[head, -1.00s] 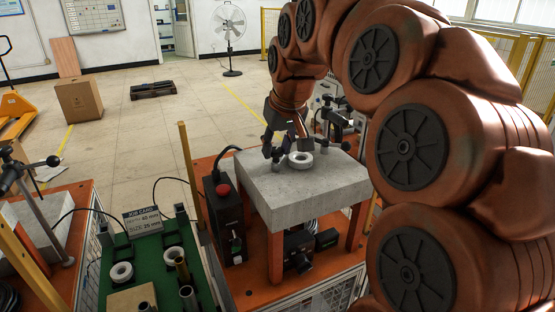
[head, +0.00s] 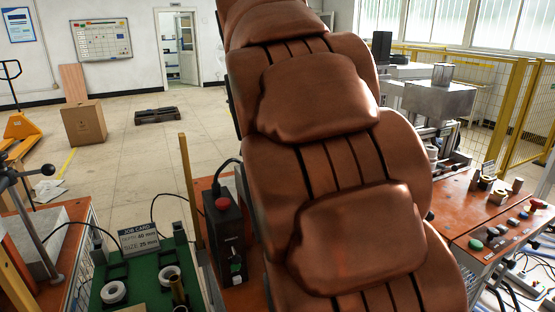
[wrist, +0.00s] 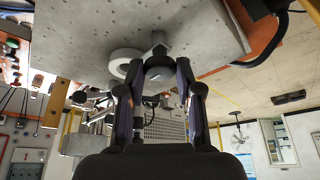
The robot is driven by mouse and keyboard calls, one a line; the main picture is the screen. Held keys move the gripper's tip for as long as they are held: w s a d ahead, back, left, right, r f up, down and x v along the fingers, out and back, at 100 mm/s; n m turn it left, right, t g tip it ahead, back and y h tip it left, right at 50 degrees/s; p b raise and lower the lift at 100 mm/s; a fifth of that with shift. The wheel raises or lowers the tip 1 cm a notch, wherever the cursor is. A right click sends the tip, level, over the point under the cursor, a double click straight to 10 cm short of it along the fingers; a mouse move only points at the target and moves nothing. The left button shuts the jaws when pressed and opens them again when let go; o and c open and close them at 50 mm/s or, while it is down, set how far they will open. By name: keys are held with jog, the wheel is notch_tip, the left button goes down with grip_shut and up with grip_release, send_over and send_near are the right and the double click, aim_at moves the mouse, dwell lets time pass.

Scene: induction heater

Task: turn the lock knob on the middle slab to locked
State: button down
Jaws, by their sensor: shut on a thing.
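The middle slab (wrist: 170,25) is grey concrete and appears upside down at the top of the wrist view. A pale ring (wrist: 122,61) lies on it, left of the fingers. The lock knob (wrist: 158,73) is a grey rounded piece between my fingers, beside a dark clamp part (wrist: 159,39). My gripper (wrist: 157,68) is shut on the knob, a finger on each side. I cannot read the knob's turn or any lock mark. In the head view my arm hides the slab, knob and gripper.
A black control box with a red button (head: 223,203) stands left of my arm. A green tray (head: 150,268) holds rings and a job card (head: 138,239). An orange bench with buttons (head: 490,225) is at right.

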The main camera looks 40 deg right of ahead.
jog(key=shift+f, duration=0.1)
dwell(0.3)
jog(key=c, duration=0.8)
grip_release()
jog(key=shift+o, duration=0.2)
jog(key=v, duration=0.7)
jog(key=shift+r, duration=0.3)
jog(key=shift+a, duration=0.2)
